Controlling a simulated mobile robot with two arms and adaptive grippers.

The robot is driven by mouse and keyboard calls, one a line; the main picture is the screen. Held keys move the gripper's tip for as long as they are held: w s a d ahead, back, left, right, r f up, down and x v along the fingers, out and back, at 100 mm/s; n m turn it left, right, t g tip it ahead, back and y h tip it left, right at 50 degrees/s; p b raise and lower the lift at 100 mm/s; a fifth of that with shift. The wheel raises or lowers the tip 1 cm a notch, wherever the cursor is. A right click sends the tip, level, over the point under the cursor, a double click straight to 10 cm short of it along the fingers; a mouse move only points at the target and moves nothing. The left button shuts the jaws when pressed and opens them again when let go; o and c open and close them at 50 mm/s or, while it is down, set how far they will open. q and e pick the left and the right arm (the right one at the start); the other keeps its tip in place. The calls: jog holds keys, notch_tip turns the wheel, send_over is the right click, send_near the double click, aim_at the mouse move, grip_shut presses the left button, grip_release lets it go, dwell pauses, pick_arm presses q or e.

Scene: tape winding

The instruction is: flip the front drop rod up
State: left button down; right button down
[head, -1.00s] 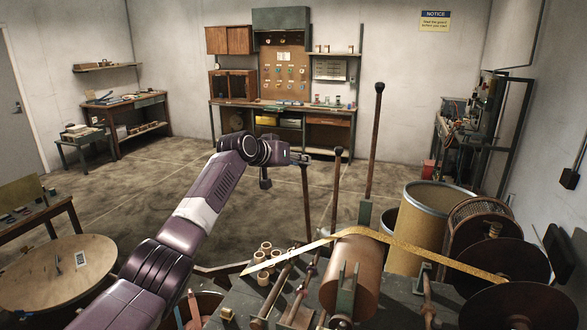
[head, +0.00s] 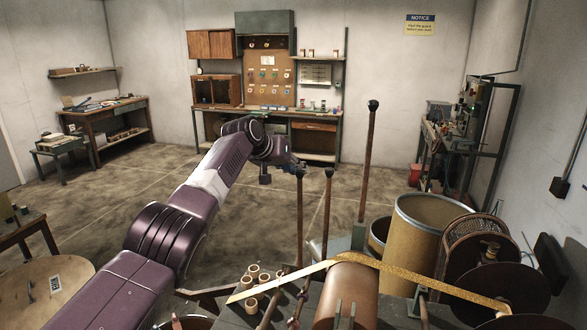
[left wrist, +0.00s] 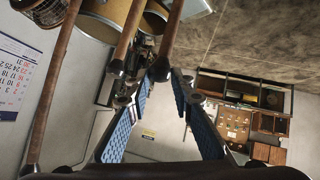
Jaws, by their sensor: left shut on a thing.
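Three upright brown rods rise from the winding machine. My left gripper (head: 296,169) is at the top of the leftmost and shortest-looking rod (head: 299,220), which I take to be the front drop rod, and is shut on its upper end. This rod stands nearly vertical. In the left wrist view, the blue-padded fingers (left wrist: 166,76) close in around a rod (left wrist: 173,28) that runs up between their tips. A second rod (head: 327,215) stands just right of it, and a taller rod (head: 368,165) with a dark knob stands further right. My right gripper is not in view.
A gold tape (head: 420,282) runs over a brown roller (head: 347,295) toward dark discs (head: 513,280) at right. Several small cores (head: 255,280) lie left of the roller. A large drum (head: 425,235) stands behind. Open floor lies beyond the rods.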

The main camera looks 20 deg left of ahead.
pick_arm(q)
jog(key=shift+d+r, duration=0.1)
jog(key=shift+r, duration=0.05)
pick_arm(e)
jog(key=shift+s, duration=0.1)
pick_arm(q)
jog(key=c, duration=1.7)
grip_release()
jog(key=shift+s+d, duration=0.1)
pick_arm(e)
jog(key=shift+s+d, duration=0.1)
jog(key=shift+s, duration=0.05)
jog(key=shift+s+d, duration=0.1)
pick_arm(q)
jog(key=v, duration=1.2)
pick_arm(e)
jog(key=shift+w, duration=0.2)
